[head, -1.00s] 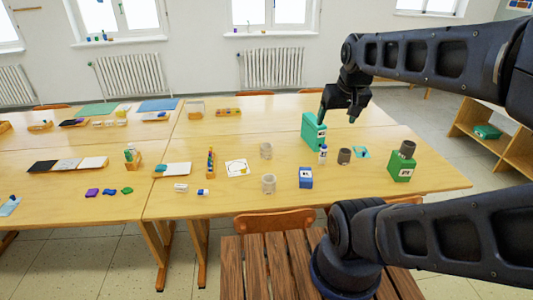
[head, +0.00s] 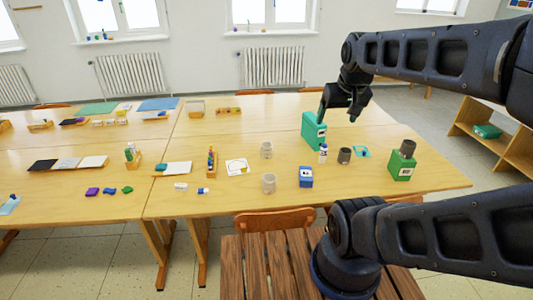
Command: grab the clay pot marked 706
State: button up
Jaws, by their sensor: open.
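Several pot-like cylinders stand on the wooden table, and I cannot read 706 on any of them. A dark grey-brown pot (head: 344,155) stands right of the middle. Two pale grey pots stand further left, one farther back (head: 266,150) and one nearer (head: 268,183). My gripper (head: 338,116) is open and points down, and nothing shows between its fingers. In the picture it is above the dark grey-brown pot, beside the top of a teal box (head: 313,131).
A small white-and-blue bottle (head: 323,154) stands between the teal box and the dark grey-brown pot. A blue box (head: 306,177) is nearer the front edge. A teal card (head: 361,152) lies beside the dark pot. A wooden chair (head: 275,222) stands at the front.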

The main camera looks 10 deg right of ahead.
jog(key=shift+w, duration=0.1)
jog(key=n+g, duration=0.5)
jog(key=n, duration=1.5)
send_over(267, 150)
jog(key=w, duration=0.4)
notch_tip(267, 150, down, 33)
jog(key=f, duration=1)
jog(key=shift+s+d+f, duration=0.1)
jog(key=shift+s+f, duration=0.15)
jog(key=shift+s, duration=0.15)
jog(key=c, duration=1.1)
